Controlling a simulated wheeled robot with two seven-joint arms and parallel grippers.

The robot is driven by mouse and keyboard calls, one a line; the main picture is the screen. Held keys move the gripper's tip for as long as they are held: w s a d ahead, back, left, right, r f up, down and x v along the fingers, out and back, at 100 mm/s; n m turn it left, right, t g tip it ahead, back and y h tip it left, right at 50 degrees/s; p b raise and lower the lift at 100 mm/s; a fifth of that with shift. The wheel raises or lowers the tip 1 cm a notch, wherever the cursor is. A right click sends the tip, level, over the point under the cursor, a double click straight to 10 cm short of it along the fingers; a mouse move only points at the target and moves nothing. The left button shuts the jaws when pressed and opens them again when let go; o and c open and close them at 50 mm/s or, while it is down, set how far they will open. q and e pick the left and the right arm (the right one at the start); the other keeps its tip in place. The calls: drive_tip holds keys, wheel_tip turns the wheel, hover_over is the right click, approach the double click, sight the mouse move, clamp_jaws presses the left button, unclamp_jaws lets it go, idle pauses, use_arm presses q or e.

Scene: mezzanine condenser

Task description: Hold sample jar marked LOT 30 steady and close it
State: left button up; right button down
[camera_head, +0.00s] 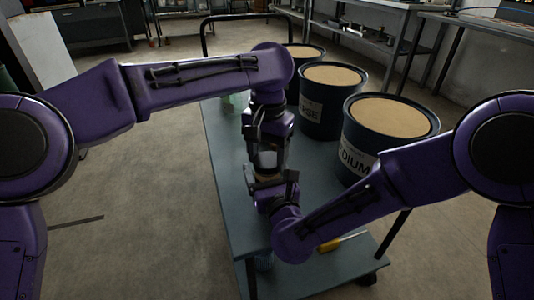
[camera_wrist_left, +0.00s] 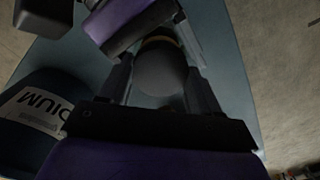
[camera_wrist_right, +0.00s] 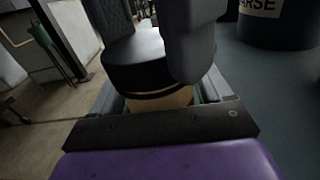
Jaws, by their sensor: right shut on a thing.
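The sample jar (camera_head: 266,159) stands upright between my two grippers above the cart, mostly hidden by them. Its tan body shows in the right wrist view (camera_wrist_right: 160,102), with a dark round lid (camera_wrist_right: 138,66) on top. My right gripper (camera_head: 272,180) is shut on the jar's body from the near side. My left gripper (camera_head: 268,138) points down from above. In the left wrist view its fingers stand on either side of the lid (camera_wrist_left: 162,72), apart and not visibly clamped. I cannot read the lot mark or tell how tight the lid is.
A blue-grey cart (camera_head: 235,195) lies under the grippers. Dark blue drums with tan tops, such as the nearest one (camera_head: 360,135), stand along its right side. A pale green object (camera_head: 236,102) is on the cart behind my left arm. A yellow-handled tool (camera_head: 335,243) lies lower down.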

use_arm(q)
drive_tip(key=m, duration=1.2)
drive_tip(key=o, duration=1.2)
drive_tip(key=shift+r, duration=2.25)
drive_tip(key=shift+c, duration=0.4)
